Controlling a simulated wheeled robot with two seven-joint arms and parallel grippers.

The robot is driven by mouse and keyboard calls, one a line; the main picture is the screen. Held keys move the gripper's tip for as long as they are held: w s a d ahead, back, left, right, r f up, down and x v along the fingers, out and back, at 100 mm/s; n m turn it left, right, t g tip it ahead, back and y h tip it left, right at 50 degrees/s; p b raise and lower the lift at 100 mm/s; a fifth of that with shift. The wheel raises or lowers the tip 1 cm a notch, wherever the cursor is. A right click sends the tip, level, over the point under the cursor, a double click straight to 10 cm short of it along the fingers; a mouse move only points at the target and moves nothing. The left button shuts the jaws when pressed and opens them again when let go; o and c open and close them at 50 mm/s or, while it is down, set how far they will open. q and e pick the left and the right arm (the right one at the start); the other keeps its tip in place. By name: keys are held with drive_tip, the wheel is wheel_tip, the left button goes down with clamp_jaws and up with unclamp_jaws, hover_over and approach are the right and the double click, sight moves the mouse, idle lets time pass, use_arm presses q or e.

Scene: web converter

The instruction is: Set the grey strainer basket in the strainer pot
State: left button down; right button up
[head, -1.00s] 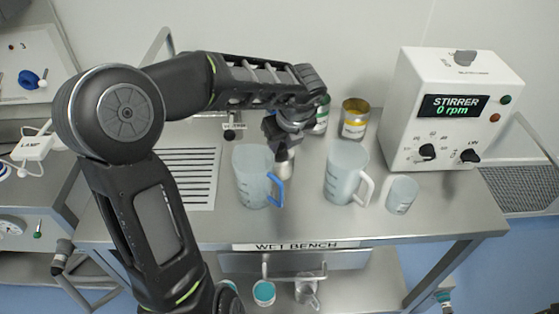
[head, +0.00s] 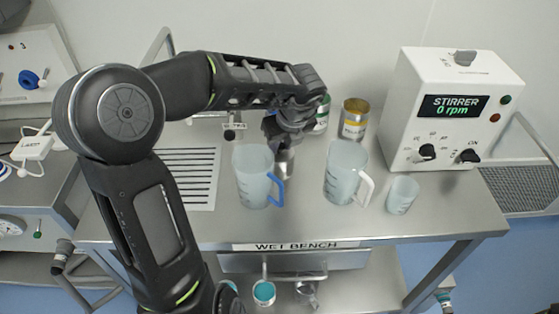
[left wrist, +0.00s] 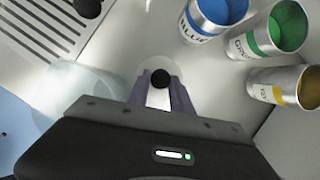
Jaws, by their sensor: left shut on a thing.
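My left gripper (head: 283,142) reaches down over the bench behind the blue-handled jug. In the left wrist view its fingers (left wrist: 160,92) are shut on a black round knob (left wrist: 160,78). A shiny grey metal body (head: 284,162) shows just below the fingers in the head view, partly hidden by the jug. I cannot tell whether this is the grey strainer basket, the strainer pot, or both. My right gripper is not in view.
A blue-handled jug (head: 252,178), a white-handled jug (head: 344,174) and a small beaker (head: 402,195) stand in front and to the right. A green can (head: 322,116) and a yellow can (head: 354,120) stand behind. The stirrer box (head: 449,110) is at right.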

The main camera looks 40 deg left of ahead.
use_arm(q)
drive_tip(key=shift+r, duration=0.15)
idle(0.5)
wheel_tip(320, 180, up, 18)
drive_tip(key=p, duration=0.1)
idle(0.4)
idle(0.6)
